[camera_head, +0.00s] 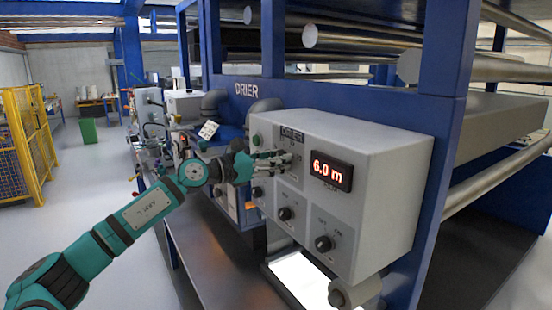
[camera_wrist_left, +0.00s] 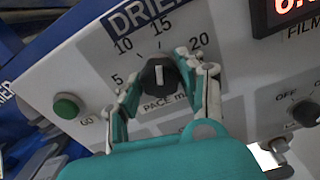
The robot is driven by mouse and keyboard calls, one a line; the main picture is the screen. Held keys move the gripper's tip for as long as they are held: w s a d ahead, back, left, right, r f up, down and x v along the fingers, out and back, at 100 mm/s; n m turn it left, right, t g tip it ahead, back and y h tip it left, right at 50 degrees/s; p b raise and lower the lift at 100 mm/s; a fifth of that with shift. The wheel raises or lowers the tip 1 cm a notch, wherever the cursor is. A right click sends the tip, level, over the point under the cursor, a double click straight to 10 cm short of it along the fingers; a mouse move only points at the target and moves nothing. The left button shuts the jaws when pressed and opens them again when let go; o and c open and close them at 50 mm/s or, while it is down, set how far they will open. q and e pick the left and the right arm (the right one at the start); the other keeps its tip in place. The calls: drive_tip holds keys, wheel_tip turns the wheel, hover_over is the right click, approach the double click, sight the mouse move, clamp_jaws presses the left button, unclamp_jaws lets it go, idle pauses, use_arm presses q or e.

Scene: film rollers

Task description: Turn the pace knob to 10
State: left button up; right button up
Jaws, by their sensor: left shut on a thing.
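The pace knob (camera_wrist_left: 150,87) is black with a white pointer line, on the grey drier panel (camera_head: 383,165). In the left wrist view the dial shows 5, 10, 15 and 20, and the pointer line stands about upright, roughly toward 15. My left gripper (camera_wrist_left: 160,72) is shut on the knob, one finger on each side. In the head view my left gripper (camera_head: 278,160) is at the panel's upper left, and it largely hides the knob. My right gripper is not in view.
A red "6.0 m" display (camera_head: 331,171) is right of the gripper. Below are more black knobs, one (camera_head: 324,243) marked OFF and ON. A green button (camera_wrist_left: 66,107) sits left of the dial. A blue frame (camera_head: 425,150) borders the panel.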

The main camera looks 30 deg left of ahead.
use_arm(q)
drive_tip(key=shift+a+r+n+p, duration=0.1)
drive_tip(key=shift+n+p, duration=3.8)
drive_tip(key=shift+n, duration=0.8)
drive_tip(key=o, duration=1.2)
